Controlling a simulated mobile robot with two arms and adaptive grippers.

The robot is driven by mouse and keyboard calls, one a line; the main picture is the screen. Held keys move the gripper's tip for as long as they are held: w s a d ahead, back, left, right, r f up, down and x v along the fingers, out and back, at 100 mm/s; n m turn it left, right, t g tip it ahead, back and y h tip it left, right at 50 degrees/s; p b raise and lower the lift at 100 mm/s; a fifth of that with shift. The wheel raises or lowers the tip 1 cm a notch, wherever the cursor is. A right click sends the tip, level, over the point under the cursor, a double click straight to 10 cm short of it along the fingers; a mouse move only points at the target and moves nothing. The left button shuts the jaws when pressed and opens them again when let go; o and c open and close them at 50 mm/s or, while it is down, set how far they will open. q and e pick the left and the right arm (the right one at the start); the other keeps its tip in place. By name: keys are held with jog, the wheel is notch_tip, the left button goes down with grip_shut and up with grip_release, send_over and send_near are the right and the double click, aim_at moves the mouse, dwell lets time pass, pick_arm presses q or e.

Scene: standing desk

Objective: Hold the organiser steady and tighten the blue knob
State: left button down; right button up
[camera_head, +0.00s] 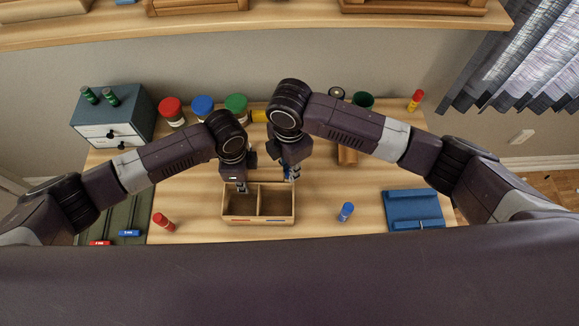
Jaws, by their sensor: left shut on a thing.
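The wooden organiser (258,219), an open box with two compartments, sits near the front middle of the desk. It has small red and blue marks on its front. My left gripper (242,187) points down at its back wall, left of the middle, and is shut on that wall. My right gripper (292,175) points down at the organiser's back right corner. A bit of blue shows at its fingertips; I cannot tell whether this is the blue knob or whether the fingers are closed on it.
A short blue cylinder (346,211) stands right of the organiser and a red one (164,222) lies left. A blue tray (414,210) is at right. A drawer unit (113,115) and jars with red (171,107), blue (202,105) and green (236,103) lids stand behind.

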grip_shut()
jog(key=shift+m, duration=3)
jog(key=o, duration=0.8)
grip_release()
jog(key=shift+c, duration=0.2)
notch_tip(320, 180, up, 12)
